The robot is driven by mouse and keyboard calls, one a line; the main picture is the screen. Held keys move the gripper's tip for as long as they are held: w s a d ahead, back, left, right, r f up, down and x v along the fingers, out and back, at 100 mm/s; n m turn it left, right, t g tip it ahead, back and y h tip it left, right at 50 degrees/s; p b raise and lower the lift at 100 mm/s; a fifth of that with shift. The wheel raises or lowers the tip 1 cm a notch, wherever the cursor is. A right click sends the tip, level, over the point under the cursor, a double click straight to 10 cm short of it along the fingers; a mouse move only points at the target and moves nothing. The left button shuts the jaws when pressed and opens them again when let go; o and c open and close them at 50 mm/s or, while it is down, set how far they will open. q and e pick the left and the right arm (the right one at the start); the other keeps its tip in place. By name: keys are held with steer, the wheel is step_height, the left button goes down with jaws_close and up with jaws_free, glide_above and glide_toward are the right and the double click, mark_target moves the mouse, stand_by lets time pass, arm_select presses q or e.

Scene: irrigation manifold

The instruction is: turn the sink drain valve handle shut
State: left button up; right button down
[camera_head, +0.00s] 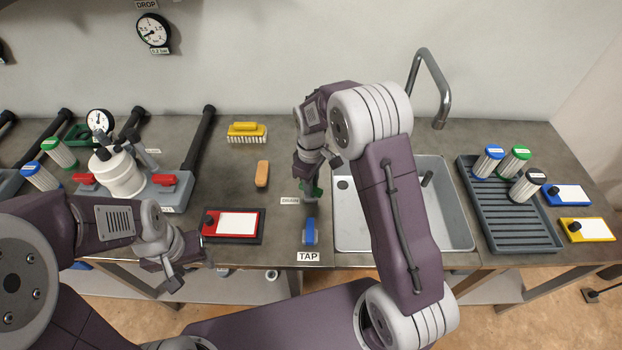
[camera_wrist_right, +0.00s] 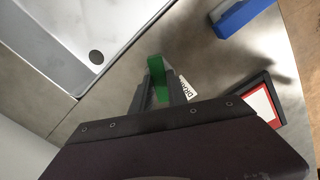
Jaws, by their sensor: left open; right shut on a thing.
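The green drain valve handle (camera_wrist_right: 156,68) stands on the counter beside the sink, next to a small label that reads partly as drain (camera_wrist_right: 184,88). My right gripper (camera_wrist_right: 157,92) is shut on this handle, with one dark finger on each side of it. In the head view the right gripper (camera_head: 309,186) points down at the counter left of the sink and hides most of the green handle (camera_head: 318,188). Its exact angle is hard to tell. My left gripper (camera_head: 180,268) is open and empty near the counter's front edge, at left.
The steel sink (camera_head: 440,200) lies right of the handle. A blue tap handle (camera_head: 310,236) is in front of it, near the TAP label (camera_head: 308,257).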

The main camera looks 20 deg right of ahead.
steer(key=m+p, duration=0.3)
steer(key=m, duration=0.3)
steer(key=shift+r+p, duration=0.15)
steer(key=shift+p, duration=0.2)
steer(key=m+p, duration=0.1)
steer(key=m, duration=0.2)
steer(key=shift+m, duration=0.4)
steer(key=shift+m+p, duration=0.6)
steer(key=shift+m, duration=0.7)
steer(key=shift+w, duration=0.1)
steer(key=c, duration=1.3)
jaws_free()
step_height(320, 180, up, 9)
